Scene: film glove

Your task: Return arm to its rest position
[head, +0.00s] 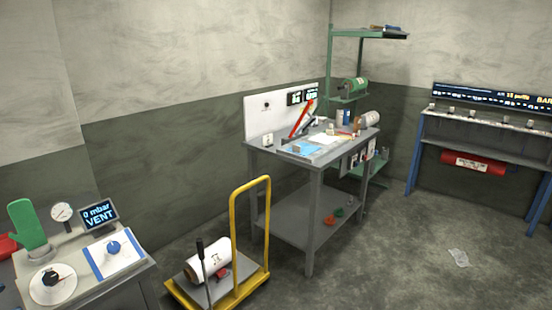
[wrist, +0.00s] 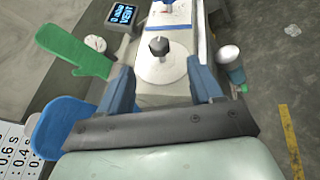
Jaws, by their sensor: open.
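My gripper (wrist: 160,68) shows in the wrist view with its two blue fingers spread wide apart. Nothing is held between them. The gap frames a white round dial with a black knob (wrist: 159,47) on the grey console. The distance from the fingertips to the dial is hard to judge. A green glove (wrist: 75,50) stands out to the left of the fingers, apart from them. My gripper and arm do not show in the head view.
The console (head: 140,266) at lower left carries the glove (head: 27,226), a gauge (head: 62,212) and a display reading "0 mbar VENT" (head: 98,215). A yellow cart (head: 268,225) and grey workbench (head: 311,215) stand beyond. Floor at right is mostly clear. A blue rounded object (wrist: 62,128) lies left of my gripper.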

